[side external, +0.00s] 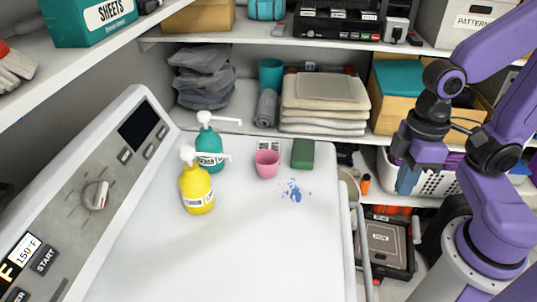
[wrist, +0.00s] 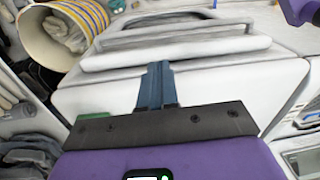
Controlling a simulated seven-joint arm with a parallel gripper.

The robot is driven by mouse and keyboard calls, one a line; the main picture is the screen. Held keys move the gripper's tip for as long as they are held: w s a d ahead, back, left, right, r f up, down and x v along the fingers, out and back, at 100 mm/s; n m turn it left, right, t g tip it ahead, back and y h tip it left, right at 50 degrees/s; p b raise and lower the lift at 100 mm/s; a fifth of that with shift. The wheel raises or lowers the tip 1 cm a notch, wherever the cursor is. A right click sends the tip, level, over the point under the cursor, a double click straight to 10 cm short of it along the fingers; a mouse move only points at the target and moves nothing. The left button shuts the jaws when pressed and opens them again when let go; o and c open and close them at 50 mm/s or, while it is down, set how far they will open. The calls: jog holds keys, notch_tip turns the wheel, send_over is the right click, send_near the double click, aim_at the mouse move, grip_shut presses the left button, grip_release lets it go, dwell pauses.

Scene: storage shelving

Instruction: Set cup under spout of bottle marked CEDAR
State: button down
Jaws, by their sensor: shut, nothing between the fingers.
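A pink cup (side external: 267,165) stands upright on the white machine top (side external: 255,250), to the right of two pump bottles and apart from both spouts. The teal bottle (side external: 209,150) is at the back, and its white spout points right. The yellow bottle (side external: 197,190) stands in front of it, also with a white spout pointing right. Both have labels, but the lettering is too small to read surely. My gripper (side external: 406,182) is shut and empty, off the right side of the machine top. Its blue fingers (wrist: 158,80) are together in the wrist view; neither cup nor bottles show clearly there.
A green block (side external: 303,154) and blue splotches (side external: 294,190) lie near the cup. Behind are a teal tumbler (side external: 271,74) and folded towels (side external: 322,104) on a shelf. A sloped control panel (side external: 95,190) rises at left. The front of the machine top is clear.

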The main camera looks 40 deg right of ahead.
jog(key=w+a+m+y, duration=0.2)
jog(key=w+a+m, duration=0.35)
jog(key=m, duration=0.45)
jog(key=m+t+y, duration=0.3)
jog(key=m+t, duration=0.4)
jog(key=m, duration=2)
send_near(257, 159)
jog(key=shift+x, duration=2.95)
jog(key=w+a, duration=0.4)
jog(key=shift+w+a, duration=0.2)
jog(key=shift+w, duration=0.15)
